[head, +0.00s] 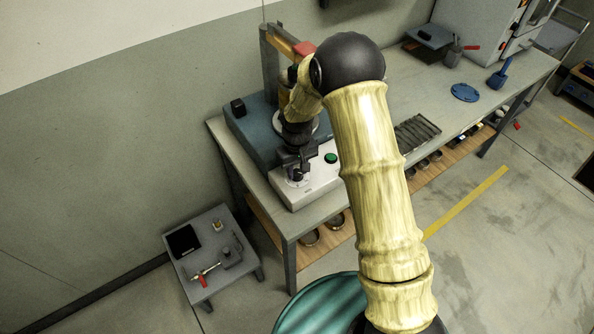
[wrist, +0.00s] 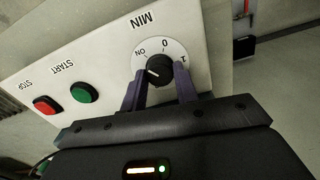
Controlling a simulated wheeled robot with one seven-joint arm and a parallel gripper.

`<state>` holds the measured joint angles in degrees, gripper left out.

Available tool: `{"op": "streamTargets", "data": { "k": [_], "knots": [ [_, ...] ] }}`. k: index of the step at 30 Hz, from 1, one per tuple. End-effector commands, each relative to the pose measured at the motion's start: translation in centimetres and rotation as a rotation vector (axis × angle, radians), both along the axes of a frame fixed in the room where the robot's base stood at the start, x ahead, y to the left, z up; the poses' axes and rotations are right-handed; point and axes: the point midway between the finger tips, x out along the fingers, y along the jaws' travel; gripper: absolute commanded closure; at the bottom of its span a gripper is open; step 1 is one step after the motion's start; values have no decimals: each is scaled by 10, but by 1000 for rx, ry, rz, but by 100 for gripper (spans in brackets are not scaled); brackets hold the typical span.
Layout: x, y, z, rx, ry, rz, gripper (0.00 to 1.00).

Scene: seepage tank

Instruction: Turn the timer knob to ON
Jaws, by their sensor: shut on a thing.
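The timer knob (wrist: 160,68) is a round black knob with a white mark, on a white dial marked ON, 0 and 1. Its white mark points left in the wrist view, just below the ON lettering. The dial sits on a pale control box (head: 315,186). My gripper (wrist: 161,79) is shut on the knob, with one purple finger on each side. In the head view my gripper (head: 296,161) is above the near corner of the box, and the knob (head: 297,175) shows small below it.
A green START button (wrist: 84,92) and a red STOP button (wrist: 46,104) are beside the dial. The box stands on a workbench (head: 447,105) beside a blue-grey machine base (head: 253,134). A low grey stool (head: 198,262) with small tools is on the floor at left.

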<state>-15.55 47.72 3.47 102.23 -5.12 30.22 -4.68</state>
Motion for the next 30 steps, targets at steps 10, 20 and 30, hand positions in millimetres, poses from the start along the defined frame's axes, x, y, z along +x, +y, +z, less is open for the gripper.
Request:
{"op": "streamTargets", "data": {
  "k": [10, 20, 30],
  "knots": [
    [2, 1, 1, 3, -5, -140, 93],
    [2, 1, 2, 3, -5, -156, 93],
    [1, 0, 1, 1, -3, -155, 48]
  ]
}}
